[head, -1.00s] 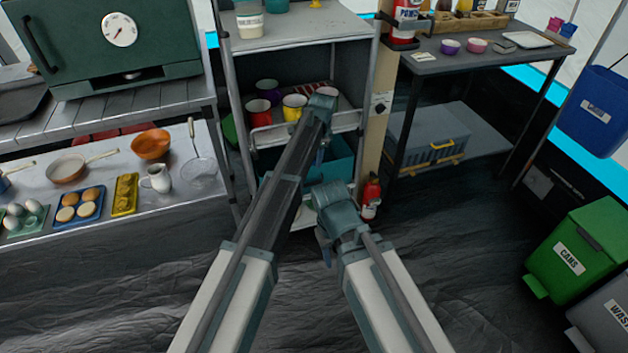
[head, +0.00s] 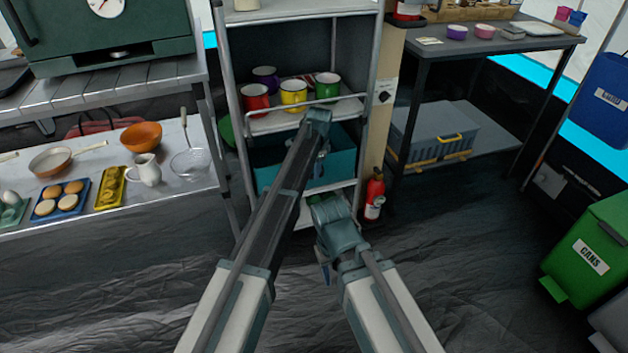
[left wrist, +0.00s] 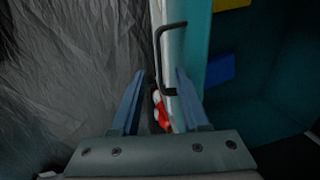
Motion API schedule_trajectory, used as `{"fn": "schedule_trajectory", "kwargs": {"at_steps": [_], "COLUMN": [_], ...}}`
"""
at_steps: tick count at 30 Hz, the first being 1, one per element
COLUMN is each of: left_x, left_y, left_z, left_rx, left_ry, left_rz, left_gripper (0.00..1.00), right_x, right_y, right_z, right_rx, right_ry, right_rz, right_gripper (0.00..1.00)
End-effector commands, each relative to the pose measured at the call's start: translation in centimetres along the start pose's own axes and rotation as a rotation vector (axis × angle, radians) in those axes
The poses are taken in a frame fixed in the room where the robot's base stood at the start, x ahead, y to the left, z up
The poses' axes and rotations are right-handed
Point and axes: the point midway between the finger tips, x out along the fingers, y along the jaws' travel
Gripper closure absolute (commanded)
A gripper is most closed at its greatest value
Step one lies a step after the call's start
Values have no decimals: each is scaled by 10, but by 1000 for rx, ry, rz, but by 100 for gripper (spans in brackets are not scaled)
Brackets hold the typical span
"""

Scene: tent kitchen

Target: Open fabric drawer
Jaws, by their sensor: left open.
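The teal fabric drawer (head: 268,168) sits on the shelf below the mugs, partly hidden by my left arm. In the left wrist view its teal wall (left wrist: 193,50) runs down the picture right of centre. A dark bar handle (left wrist: 161,62) stands off its front. My left gripper (left wrist: 160,76) is open, with the handle ahead of and roughly between its fingertips; contact is not clear. In the head view the left gripper (head: 321,158) is in front of the drawer, mostly hidden by its wrist. My right gripper (head: 325,268) hangs low in front of the shelf; its jaws are not clear.
Several mugs (head: 293,93) stand above the drawer behind a metal rail (head: 300,104). A fire extinguisher (head: 374,194) is right of the shelf. A counter with pans and food (head: 108,180) is at left. The floor in front is clear.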

Motion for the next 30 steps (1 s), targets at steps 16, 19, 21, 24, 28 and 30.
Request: {"fn": "schedule_trajectory", "kwargs": {"at_steps": [16,19,21,24,28,30], "left_x": [14,14,14,14,14,14], "left_y": [0,0,0,0,0,0], "left_z": [0,0,0,0,0,0], "left_rx": [0,0,0,0,0,0], "left_ry": [0,0,0,0,0,0], "left_rz": [0,0,0,0,0,0], "left_gripper": [71,89,100,100,100,100], "right_x": [14,14,14,14,14,14], "right_y": [-1,-1,-1,-1,-1,-1], "right_z": [-1,-1,-1,-1,-1,-1], "right_rx": [4,4,4,4,4,4], "right_ry": [0,0,0,0,0,0], "right_rz": [0,0,0,0,0,0], "right_gripper": [50,50,50,50,50,50]}}
